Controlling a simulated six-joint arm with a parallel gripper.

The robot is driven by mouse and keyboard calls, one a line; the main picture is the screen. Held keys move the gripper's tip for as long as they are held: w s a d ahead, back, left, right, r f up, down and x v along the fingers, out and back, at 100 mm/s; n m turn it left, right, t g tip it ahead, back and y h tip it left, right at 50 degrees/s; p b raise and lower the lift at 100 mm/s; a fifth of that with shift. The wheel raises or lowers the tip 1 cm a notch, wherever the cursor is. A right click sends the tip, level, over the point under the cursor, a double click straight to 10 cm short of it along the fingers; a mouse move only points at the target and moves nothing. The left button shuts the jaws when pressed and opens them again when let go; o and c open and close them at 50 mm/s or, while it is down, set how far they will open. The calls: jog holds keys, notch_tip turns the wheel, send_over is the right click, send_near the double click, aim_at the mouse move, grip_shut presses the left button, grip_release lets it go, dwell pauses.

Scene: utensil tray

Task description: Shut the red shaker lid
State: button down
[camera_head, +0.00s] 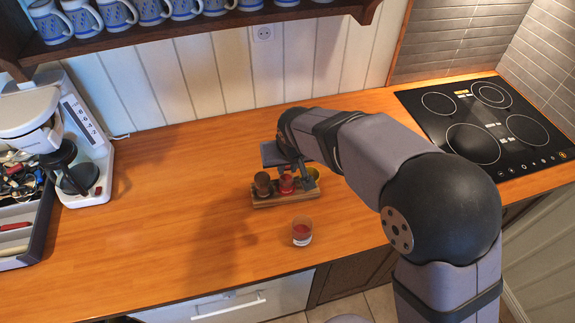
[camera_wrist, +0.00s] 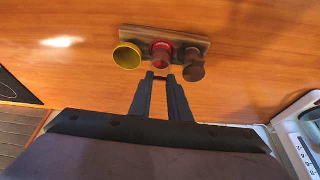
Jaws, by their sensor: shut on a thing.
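The red shaker (camera_head: 287,184) stands in the middle of a small wooden rack, between a brown shaker (camera_head: 262,184) and a yellow one (camera_head: 313,174). In the wrist view the red shaker (camera_wrist: 161,54) shows from above, just beyond my fingertips. My gripper (camera_wrist: 161,76) comes from the back side of the rack. Its fingers are close together, with a small red piece between the tips, which appears to be the red shaker lid. The exact tilt of the lid cannot be told. In the head view my gripper's body partly covers the back of the rack.
The wooden rack (camera_wrist: 142,35) rests on the wooden counter (camera_head: 180,220). A glass with red contents (camera_head: 302,232) stands in front of it. A coffee machine (camera_head: 92,150) and a cutlery tray (camera_head: 40,235) are at left, a black cooktop (camera_head: 450,105) at right. The counter left of the rack is clear.

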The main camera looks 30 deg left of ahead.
jog(key=shift+f+b, duration=0.2)
jog(key=shift+b, duration=0.35)
jog(key=f+t+y+b, duration=0.1)
jog(key=b, duration=1)
jog(key=s+d+f+t+y+b, duration=0.1)
jog(key=f+t+y+b, duration=0.1)
jog(key=b, duration=1)
jog(key=s+d+f+t+y+b, duration=0.1)
jog(key=f+t+b, duration=0.1)
jog(key=b, duration=0.9)
jog(key=shift+s+y+b, duration=0.2)
jog(key=shift+y+b, duration=0.1)
jog(key=shift+b, duration=0.05)
jog(key=t+b, duration=0.1)
jog(key=b, duration=0.3)
jog(key=shift+f+y, duration=0.15)
jog(key=shift+y, duration=0.15)
jog(key=b, duration=0.4)
jog(key=shift+s+d+t+y, duration=0.1)
jog(key=shift+t+y, duration=0.2)
jog(key=shift+t, duration=0.1)
